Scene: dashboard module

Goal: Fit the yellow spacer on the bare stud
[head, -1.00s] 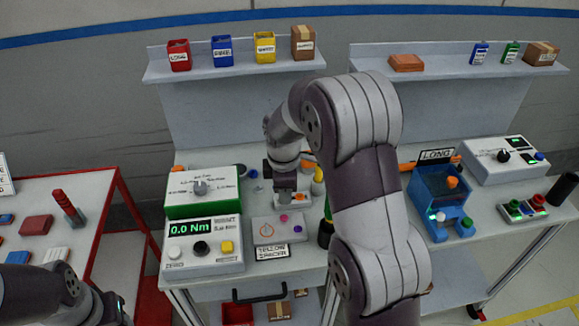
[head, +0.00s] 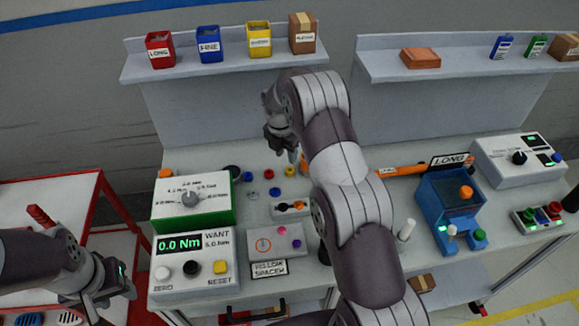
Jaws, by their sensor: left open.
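A small yellow ring-like piece (head: 290,171), likely the yellow spacer, lies on the bench among red (head: 269,174) and blue (head: 275,191) pieces. A grey block (head: 258,231) carries an orange circle mark and pink and purple round parts. A smaller plate (head: 279,214) with orange and dark parts sits behind it; I cannot make out which stud is bare. My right gripper (head: 295,158) hangs above the back of the bench, close to the yellow piece in the picture; its fingers are too small to read. My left gripper (head: 127,292) is open and empty at the lower left.
A torque meter (head: 195,274) reading 0.0 Nm and a green-sided dial box (head: 177,210) stand left of the block. A card (head: 268,270) reads yellow spacer. A blue machine (head: 450,205) stands to the right. My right arm hides part of the bench.

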